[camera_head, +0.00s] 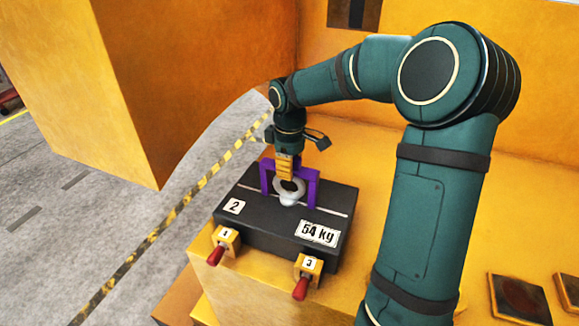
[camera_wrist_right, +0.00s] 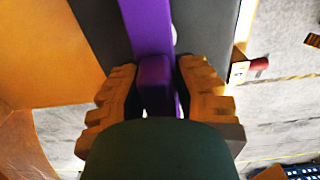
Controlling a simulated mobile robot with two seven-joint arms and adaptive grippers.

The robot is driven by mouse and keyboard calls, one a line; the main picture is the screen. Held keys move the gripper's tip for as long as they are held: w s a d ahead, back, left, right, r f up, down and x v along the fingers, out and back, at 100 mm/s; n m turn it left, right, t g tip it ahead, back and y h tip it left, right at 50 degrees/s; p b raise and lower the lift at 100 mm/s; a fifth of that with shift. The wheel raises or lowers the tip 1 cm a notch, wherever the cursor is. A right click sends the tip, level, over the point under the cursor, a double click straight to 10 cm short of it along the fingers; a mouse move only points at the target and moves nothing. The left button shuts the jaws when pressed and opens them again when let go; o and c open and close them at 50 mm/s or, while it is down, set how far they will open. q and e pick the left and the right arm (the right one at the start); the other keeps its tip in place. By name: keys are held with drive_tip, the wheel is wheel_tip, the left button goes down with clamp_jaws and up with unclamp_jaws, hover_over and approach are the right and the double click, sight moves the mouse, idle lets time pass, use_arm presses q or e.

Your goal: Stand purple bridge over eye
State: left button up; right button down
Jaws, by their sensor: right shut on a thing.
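The purple bridge (camera_head: 313,189) is upright over the pale metal eye (camera_head: 289,197), with one leg on each side of it. The eye is on top of the dark casting (camera_head: 262,222), marked "2" and "54 kg". The bridge's feet look to be at the casting's top, but I cannot tell whether they touch. My right gripper (camera_head: 285,176), with yellow fingers, is above the eye and shut on the bridge's top bar. In the right wrist view the bridge (camera_wrist_right: 149,28) runs between the ribbed fingers (camera_wrist_right: 157,88). My left gripper is out of view.
Two small yellow blocks with red handles, one on the left (camera_head: 229,239) and one marked "3" (camera_head: 308,268), are at the casting's front. The casting rests on a yellow surface (camera_head: 262,295). A large orange block (camera_head: 120,90) stands at the left. Dark square plates (camera_head: 520,300) lie at lower right.

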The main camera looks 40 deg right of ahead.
drive_tip(key=shift+f, duration=0.2)
drive_tip(key=c, duration=0.8)
unclamp_jaws()
drive_tip(key=shift+o, duration=0.2)
wheel_tip(320, 180, up, 12)
drive_tip(key=shift+r, duration=0.1)
